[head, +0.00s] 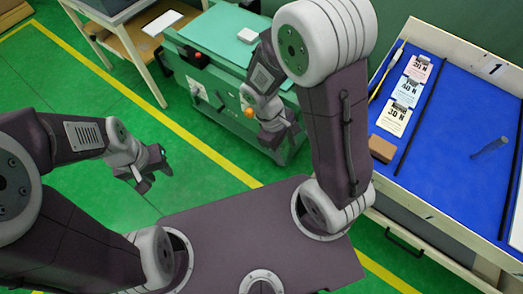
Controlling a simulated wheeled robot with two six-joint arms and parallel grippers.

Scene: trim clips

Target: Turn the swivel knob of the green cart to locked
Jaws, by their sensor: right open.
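The green cart (222,108) stands at the top centre, its front side facing me. On that side are a pale plate with a small dark handle (196,92) and, further right, a round orange knob (249,112). I cannot tell which is the swivel knob or how it is set. My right gripper (278,138) is open, close to the right part of the cart's front; whether it touches is unclear, and the arm hides part of the cart. My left gripper (154,177) is open and empty above the green floor, apart from the cart.
On the right, a blue-lined table (460,120) holds tags, a brown block (382,148) and dark rods. A shelf table (117,38) stands at the upper left. The left floor is clear.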

